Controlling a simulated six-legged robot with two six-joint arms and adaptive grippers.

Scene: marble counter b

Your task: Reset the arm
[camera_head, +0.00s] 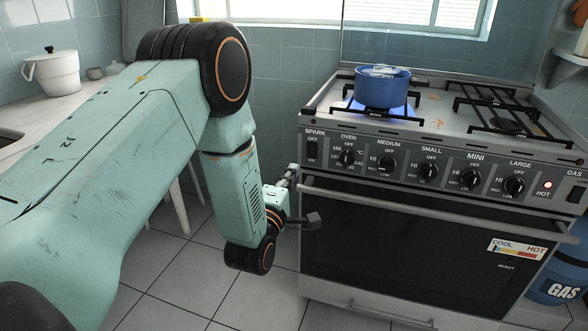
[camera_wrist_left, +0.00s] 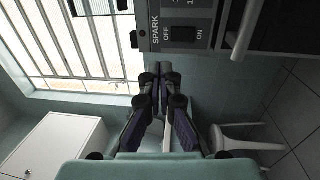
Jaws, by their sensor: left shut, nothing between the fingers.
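My left arm (camera_head: 150,130), pale green and scuffed, comes in from the left and bends down in front of the stove's left side. My left gripper (camera_head: 291,173) is small in the head view, close to the left edge of the stove front below the SPARK switch (camera_head: 312,149). In the left wrist view its dark fingers (camera_wrist_left: 160,72) are together with nothing between them. There the SPARK switch (camera_wrist_left: 183,33) lies beyond the fingertips, up and to the right. I cannot tell whether the gripper touches the stove. My right gripper is not in view.
The stove (camera_head: 430,240) has a row of knobs, a lit red lamp (camera_head: 547,184) and an oven handle (camera_head: 430,210). A blue pot (camera_head: 382,90) stands over a blue flame. A white pot (camera_head: 55,75) stands on the left counter. A blue gas cylinder (camera_head: 560,280) is at right.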

